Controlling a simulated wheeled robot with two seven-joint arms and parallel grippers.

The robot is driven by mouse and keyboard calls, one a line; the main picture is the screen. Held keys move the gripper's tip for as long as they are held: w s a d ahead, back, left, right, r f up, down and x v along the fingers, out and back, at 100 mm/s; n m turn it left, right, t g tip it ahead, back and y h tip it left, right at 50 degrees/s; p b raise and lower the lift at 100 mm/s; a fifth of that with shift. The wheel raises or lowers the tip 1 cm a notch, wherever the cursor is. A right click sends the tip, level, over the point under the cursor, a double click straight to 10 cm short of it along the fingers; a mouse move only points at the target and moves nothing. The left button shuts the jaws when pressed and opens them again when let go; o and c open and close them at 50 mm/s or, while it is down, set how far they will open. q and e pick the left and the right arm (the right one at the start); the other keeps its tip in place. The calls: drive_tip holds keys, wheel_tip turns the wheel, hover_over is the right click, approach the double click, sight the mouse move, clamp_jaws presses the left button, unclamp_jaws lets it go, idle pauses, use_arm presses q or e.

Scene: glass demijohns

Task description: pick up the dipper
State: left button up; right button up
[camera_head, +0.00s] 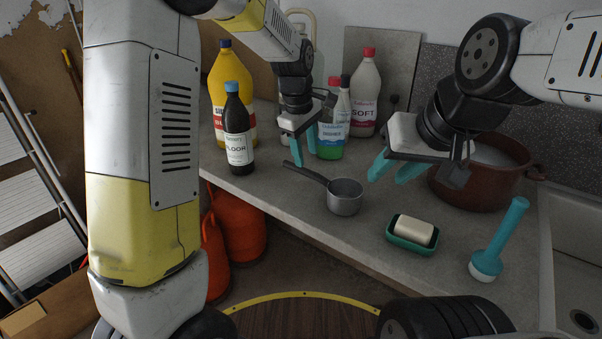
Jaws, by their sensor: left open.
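The dipper (344,198) is a small grey metal pan near the front edge of the counter. Its long dark handle points left and back. My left gripper (294,160) points down with its teal fingers open, close to the handle in the picture. I cannot tell how far its fingertips are from the handle; it does not hold the dipper. My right gripper (385,180) has its teal fingers apart and empty, to the right of the dipper and in front of a brown pot.
Behind stand a yellow bottle (233,85), a dark bottle (238,135), a green-liquid bottle (330,140) and a white bottle (366,95). Right are a soap dish (412,241), a teal brush (501,240), the brown pot (480,190) and a sink (578,280).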

sight(305, 169)
use_arm(q)
drive_tip(key=shift+w+a+f, duration=0.15)
drive_tip(key=shift+w+f, duration=0.35)
drive_tip(key=shift+f, duration=0.3)
drive_tip(key=x, duration=0.6)
drive_tip(key=shift+a+f, duration=0.2)
drive_tip(key=shift+f, duration=0.25)
clamp_jaws()
idle(0.3)
